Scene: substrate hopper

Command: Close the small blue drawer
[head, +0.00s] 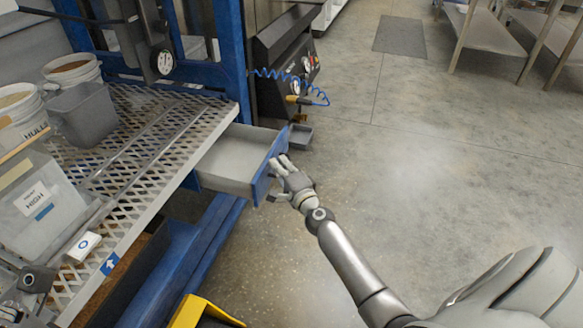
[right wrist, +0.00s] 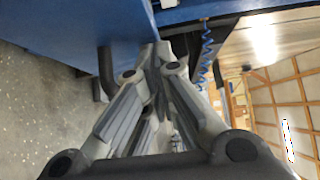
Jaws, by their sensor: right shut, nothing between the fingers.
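The small blue drawer (head: 262,175) is pulled out from under the mesh shelf at the blue frame. Its grey inside (head: 228,160) looks empty. My right gripper (head: 281,166) is at the outer face of the drawer front, with its fingertips against or very close to it. In the right wrist view the fingers (right wrist: 150,58) are together and hold nothing. The blue drawer front (right wrist: 125,20) spans the top left there, with a dark curved handle (right wrist: 106,72) beside the fingertips. Exact contact is hard to tell.
The mesh shelf (head: 150,130) holds a grey bin (head: 82,115), white buckets (head: 72,70) and a clear box (head: 40,205). A blue coiled hose (head: 290,75) hangs behind the drawer. A yellow object (head: 195,312) is on the floor below.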

